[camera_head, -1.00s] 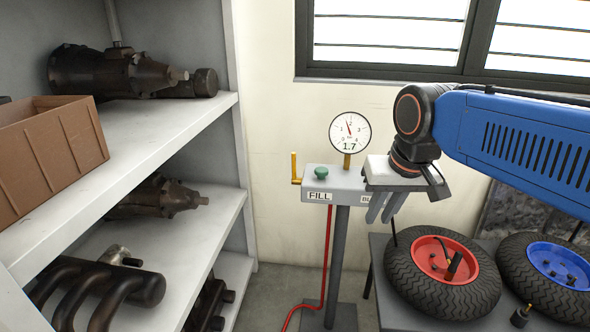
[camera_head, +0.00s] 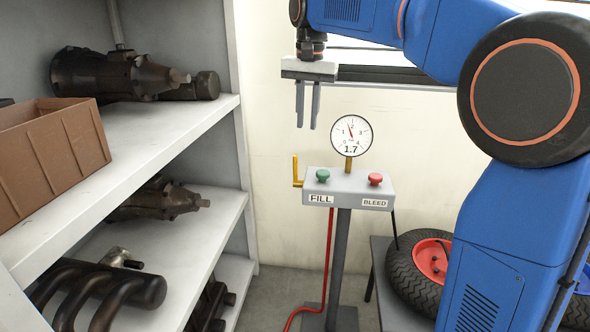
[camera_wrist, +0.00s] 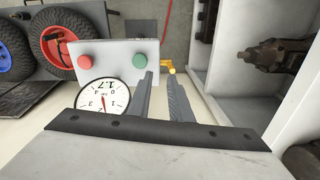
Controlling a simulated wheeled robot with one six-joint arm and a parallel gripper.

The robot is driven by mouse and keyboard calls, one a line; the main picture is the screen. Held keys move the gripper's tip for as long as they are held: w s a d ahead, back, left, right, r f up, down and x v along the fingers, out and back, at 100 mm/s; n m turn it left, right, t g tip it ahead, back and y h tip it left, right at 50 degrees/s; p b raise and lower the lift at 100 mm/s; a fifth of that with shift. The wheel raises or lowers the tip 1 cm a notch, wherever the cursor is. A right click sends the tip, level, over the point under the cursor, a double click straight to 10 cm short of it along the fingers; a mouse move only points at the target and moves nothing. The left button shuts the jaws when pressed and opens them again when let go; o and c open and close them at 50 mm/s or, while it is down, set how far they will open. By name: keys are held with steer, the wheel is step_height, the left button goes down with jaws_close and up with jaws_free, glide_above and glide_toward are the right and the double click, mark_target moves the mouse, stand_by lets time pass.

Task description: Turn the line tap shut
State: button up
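The line tap (camera_head: 296,171) is a yellow lever on the left end of the grey valve box (camera_head: 345,186). Its handle points straight up, with a short stub running into the box. My gripper (camera_head: 307,126) points down in the air, above the box's left end and slightly right of the tap, and does not touch it. Its two fingers are apart with nothing between them. In the wrist view the yellow tap (camera_wrist: 168,66) shows just beyond the fingertips of my gripper (camera_wrist: 159,76); part of it is close to the fingers.
The box carries a green FILL button (camera_head: 323,176), a red BLEED button (camera_head: 375,179) and a gauge (camera_head: 351,137) reading 1.7. A red hose (camera_head: 328,260) hangs below. Shelving (camera_head: 243,150) with metal parts stands left. A red-hubbed wheel (camera_head: 405,275) lies right.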

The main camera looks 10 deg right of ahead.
steer(key=w+a, duration=0.2)
steer(key=w, duration=0.2)
glide_toward(295, 182)
steer(key=shift+m+g, duration=0.3)
steer(key=f, duration=0.5)
steer(key=shift+w+a+f, duration=0.1)
steer(key=shift+w+f, duration=0.1)
steer(key=shift+w, duration=0.1)
steer(key=shift+c, duration=0.6)
jaws_close()
